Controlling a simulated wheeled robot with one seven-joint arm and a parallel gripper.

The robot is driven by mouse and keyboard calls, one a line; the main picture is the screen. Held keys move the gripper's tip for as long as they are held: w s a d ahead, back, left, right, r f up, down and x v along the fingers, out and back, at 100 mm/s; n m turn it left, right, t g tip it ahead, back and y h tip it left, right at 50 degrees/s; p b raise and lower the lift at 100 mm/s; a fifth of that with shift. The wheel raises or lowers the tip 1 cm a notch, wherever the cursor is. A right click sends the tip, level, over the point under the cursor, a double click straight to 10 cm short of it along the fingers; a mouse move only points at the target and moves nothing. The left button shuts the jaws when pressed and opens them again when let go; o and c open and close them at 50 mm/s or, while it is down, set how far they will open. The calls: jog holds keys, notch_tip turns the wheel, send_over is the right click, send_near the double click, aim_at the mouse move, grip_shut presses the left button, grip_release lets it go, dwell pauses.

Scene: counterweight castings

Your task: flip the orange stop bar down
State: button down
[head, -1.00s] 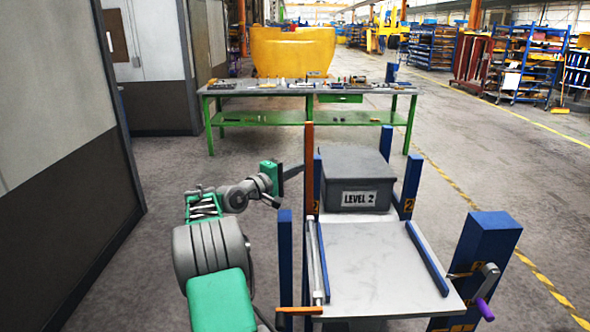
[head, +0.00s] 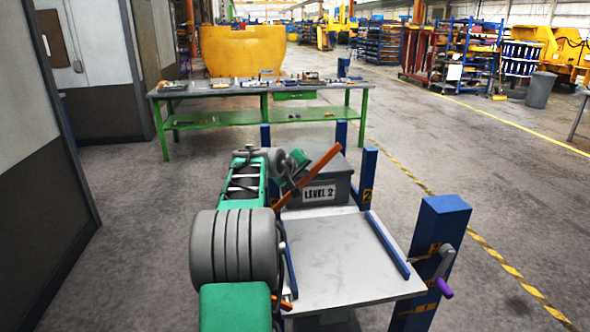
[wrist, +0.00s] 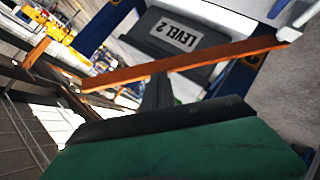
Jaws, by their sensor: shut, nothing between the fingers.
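The orange stop bar (head: 309,176) is tilted in the head view, its upper end leaning right across the front of the grey LEVEL 2 box (head: 322,190). In the wrist view the bar (wrist: 190,64) crosses the picture in front of the box (wrist: 178,35). My gripper (head: 299,168) is at the bar, on its left side in the head view. Its dark fingers (wrist: 157,92) are shut and empty, and meet the bar's edge in the wrist view. I cannot tell whether they touch it. My arm hides the bar's lower end in the head view.
A pale platform (head: 345,262) with a blue right rail (head: 388,244) lies in front of the box. Blue posts (head: 369,178) stand around it. A crank with a purple handle (head: 445,288) is at the right. A green workbench (head: 262,107) stands behind.

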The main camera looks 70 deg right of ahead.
jog(key=s+d+f+m+t+y, duration=0.1)
jog(key=s+f, duration=0.1)
jog(key=f, duration=0.1)
jog(key=s+d+f+m+t+y, duration=0.1)
jog(key=s+d+f+t, duration=0.1)
jog(key=f, duration=0.2)
jog(key=s+d+f+m+t+y+b, duration=0.1)
jog(key=s+f+y, duration=0.1)
jog(key=s+f, duration=0.1)
jog(key=shift+d+f+m+t, duration=0.3)
jog(key=shift+f+t, duration=0.1)
jog(key=shift+f, duration=0.3)
jog(key=shift+s+f+b, duration=0.15)
jog(key=shift+f+b, duration=0.15)
jog(key=shift+f, duration=0.5)
jog(key=shift+a+f, duration=0.1)
jog(key=shift+f, duration=0.2)
jog(key=shift+s+f, duration=0.1)
jog(key=shift+f, duration=0.15)
jog(key=s+a+r, duration=0.1)
jog(key=a+r, duration=0.2)
jog(key=r, duration=0.3)
jog(key=s+a+r, duration=0.2)
jog(key=r, duration=0.4)
jog(key=shift+s+a+r, duration=0.2)
jog(key=shift+s+a, duration=0.05)
jog(key=shift+a, duration=0.15)
